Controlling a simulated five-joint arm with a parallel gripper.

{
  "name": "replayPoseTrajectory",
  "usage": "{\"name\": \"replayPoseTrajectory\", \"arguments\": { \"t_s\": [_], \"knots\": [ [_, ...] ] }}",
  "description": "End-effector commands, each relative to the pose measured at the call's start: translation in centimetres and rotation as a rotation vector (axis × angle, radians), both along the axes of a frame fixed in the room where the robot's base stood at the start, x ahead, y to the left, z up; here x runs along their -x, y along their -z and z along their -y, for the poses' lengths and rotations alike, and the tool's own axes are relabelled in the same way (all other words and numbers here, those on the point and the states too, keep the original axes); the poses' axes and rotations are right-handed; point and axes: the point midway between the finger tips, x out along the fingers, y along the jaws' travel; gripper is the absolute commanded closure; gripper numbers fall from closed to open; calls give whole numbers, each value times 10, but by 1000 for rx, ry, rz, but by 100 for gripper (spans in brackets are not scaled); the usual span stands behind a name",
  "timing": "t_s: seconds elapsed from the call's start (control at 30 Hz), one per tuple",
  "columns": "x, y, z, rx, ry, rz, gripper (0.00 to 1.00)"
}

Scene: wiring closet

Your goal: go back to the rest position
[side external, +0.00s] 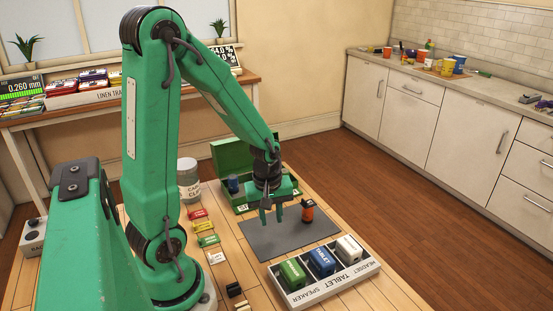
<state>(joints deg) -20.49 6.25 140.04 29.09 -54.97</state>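My gripper (285,213) hangs from the green arm above the dark grey mat (272,241), fingers pointing down and spread apart. Nothing shows between the fingers. An orange and black object (308,211) stands upright on the mat just right of the fingers, seemingly apart from them. A green open box (233,157) stands behind the gripper, with a dark blue item (233,184) in it. The gripper hides part of this box.
A tray labelled headset, tablet and speaker (330,282) holds a green block (292,274), a blue block (322,261) and a white block (348,249). A grey canister (188,179) and several small coloured blocks (204,227) stand left of the mat. Counters line the right wall.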

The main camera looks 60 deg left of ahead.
Motion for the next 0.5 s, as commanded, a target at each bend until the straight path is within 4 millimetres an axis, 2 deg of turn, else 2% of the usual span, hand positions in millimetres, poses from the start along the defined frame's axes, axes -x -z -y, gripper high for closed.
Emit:
{"name": "replayPoseTrajectory", "arguments": {
  "t_s": [0.03,0.27,0.5],
  "knots": [
    [-3,-12,5,-12,56,21,73],
    [-6,-58,27,-64,324,94,73],
    [1,-103,50,-129,600,167,73]
  ]
}}
